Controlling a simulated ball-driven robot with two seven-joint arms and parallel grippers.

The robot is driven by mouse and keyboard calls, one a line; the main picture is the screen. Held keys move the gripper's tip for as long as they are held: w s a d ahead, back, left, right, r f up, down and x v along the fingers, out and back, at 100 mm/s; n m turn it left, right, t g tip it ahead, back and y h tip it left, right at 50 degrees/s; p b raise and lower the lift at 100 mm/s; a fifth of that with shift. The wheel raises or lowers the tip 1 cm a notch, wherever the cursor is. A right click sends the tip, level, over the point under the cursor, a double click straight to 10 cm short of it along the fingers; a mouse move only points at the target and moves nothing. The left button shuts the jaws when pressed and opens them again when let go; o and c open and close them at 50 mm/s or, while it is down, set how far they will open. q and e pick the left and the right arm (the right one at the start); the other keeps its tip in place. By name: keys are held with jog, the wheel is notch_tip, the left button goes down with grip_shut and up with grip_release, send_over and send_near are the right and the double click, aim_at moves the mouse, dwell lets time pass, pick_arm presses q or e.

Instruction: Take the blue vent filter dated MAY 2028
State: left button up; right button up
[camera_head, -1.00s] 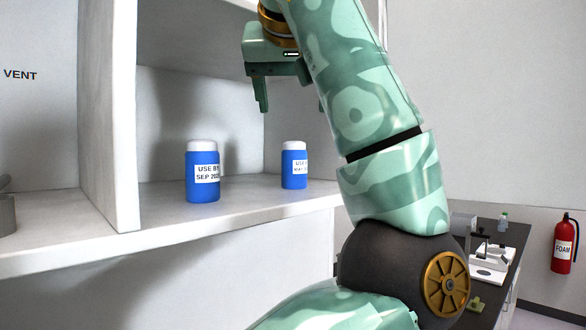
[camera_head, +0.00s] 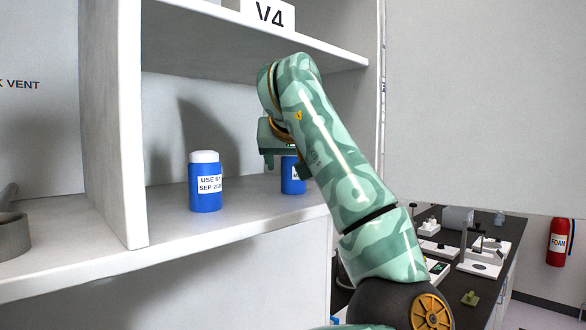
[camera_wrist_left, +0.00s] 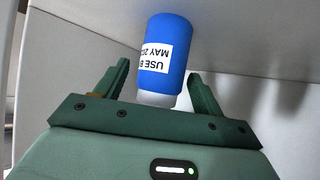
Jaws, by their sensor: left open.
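A blue vent filter with a white cap (camera_head: 292,183) stands upright on the shelf, partly hidden behind my left gripper. In the left wrist view this blue filter (camera_wrist_left: 171,50) shows upside down, its label reading "USE B…" and "MAY 202…"; the last digit is not readable. My left gripper (camera_head: 285,164) is open at this filter's top. In the left wrist view the fingers of my left gripper (camera_wrist_left: 158,68) stand apart on either side of its cap end. A second blue filter (camera_head: 205,190), labelled SEP with a partly unreadable year, stands on the shelf to the left.
The shelf board (camera_head: 245,205) is bare between the two filters. A white upright divider (camera_head: 118,120) stands left of them, and an upper shelf marked V4 (camera_head: 269,14) is overhead. A grey round object (camera_head: 13,235) sits at far left. A fire extinguisher (camera_head: 558,243) hangs at right.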

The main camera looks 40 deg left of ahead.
pick_arm(q)
jog(key=shift+d, duration=0.1)
jog(key=shift+s+d, duration=0.1)
jog(key=c, duration=1.1)
pick_arm(e)
jog(key=shift+s+d, duration=0.1)
jog(key=shift+d, duration=0.2)
